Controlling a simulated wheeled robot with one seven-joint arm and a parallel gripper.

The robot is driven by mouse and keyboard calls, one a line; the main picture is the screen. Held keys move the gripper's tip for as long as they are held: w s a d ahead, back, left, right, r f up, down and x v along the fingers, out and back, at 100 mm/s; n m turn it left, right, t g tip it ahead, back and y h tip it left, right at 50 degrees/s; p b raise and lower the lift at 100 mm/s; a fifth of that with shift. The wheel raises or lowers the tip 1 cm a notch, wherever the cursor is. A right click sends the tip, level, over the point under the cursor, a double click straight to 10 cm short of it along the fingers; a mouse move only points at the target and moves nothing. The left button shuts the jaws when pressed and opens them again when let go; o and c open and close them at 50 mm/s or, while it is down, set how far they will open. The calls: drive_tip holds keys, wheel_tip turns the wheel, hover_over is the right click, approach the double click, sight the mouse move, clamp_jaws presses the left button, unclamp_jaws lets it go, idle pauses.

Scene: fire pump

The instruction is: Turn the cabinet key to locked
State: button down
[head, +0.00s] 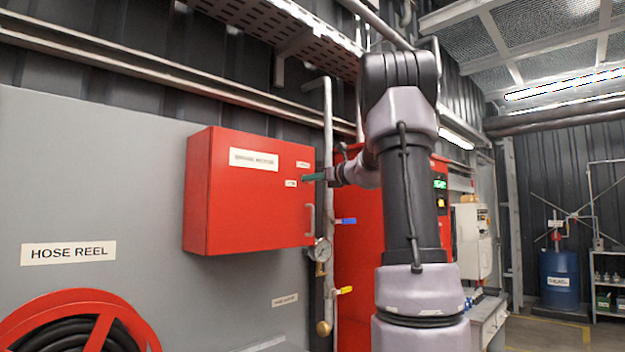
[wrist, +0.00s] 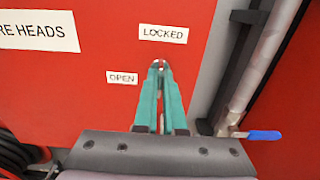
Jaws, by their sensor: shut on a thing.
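The red cabinet (head: 240,215) hangs on the grey panel in the head view, and its front fills most of the wrist view (wrist: 60,90). My gripper (head: 306,179) reaches its upper right front. In the wrist view my gripper's green fingers (wrist: 161,66) are shut on the cabinet key (wrist: 161,62), of which only a small bit shows between the tips. The LOCKED label (wrist: 163,34) is just above the key, and the OPEN label (wrist: 122,78) is to its lower left. The fingers hide most of the key, so I cannot tell its exact angle.
The cabinet's handle (head: 310,220) is below my gripper. A vertical pipe (head: 328,130) with a pressure gauge (head: 320,250), a blue valve lever (head: 345,221) and a yellow one (head: 345,290) stands just right of the cabinet. A red hose reel (head: 130,312) is at lower left.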

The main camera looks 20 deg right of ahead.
idle(0.5)
drive_tip(key=c, duration=1)
unclamp_jaws()
drive_tip(key=v, duration=1)
drive_tip(key=shift+s, duration=0.35)
drive_tip(key=shift+d, duration=0.15)
